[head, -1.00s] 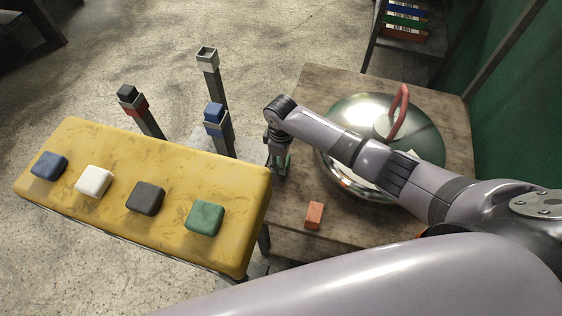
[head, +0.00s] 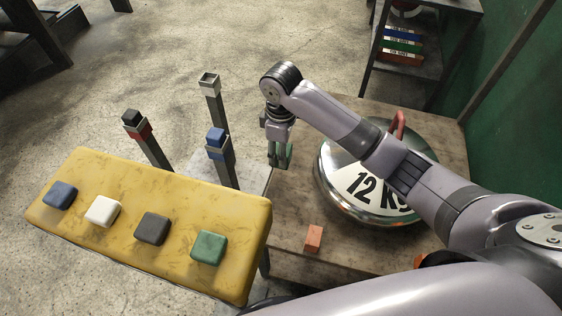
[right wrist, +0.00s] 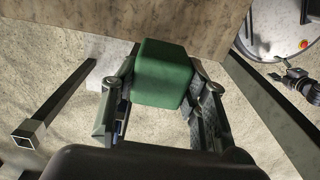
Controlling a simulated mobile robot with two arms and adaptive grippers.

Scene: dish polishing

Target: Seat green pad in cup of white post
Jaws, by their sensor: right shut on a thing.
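My right gripper (head: 280,154) is shut on a green pad (right wrist: 163,72), which sits between both fingers in the right wrist view. The gripper holds it up over the left edge of the brown table, right of the posts. The white post (head: 209,85) stands tallest, with an empty, light-rimmed square cup on top. An empty square cup (right wrist: 27,136) also shows at left in the right wrist view, apart from the gripper. Another green pad (head: 208,247) lies on the yellow bench.
A blue-topped post (head: 217,143) stands between the white post and the yellow bench (head: 180,180). A red-collared post (head: 140,128) with a black top stands left. Blue, white and dark pads lie on the bench. A shiny 12 KG dome (head: 345,180) and orange block (head: 313,238) rest on the table.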

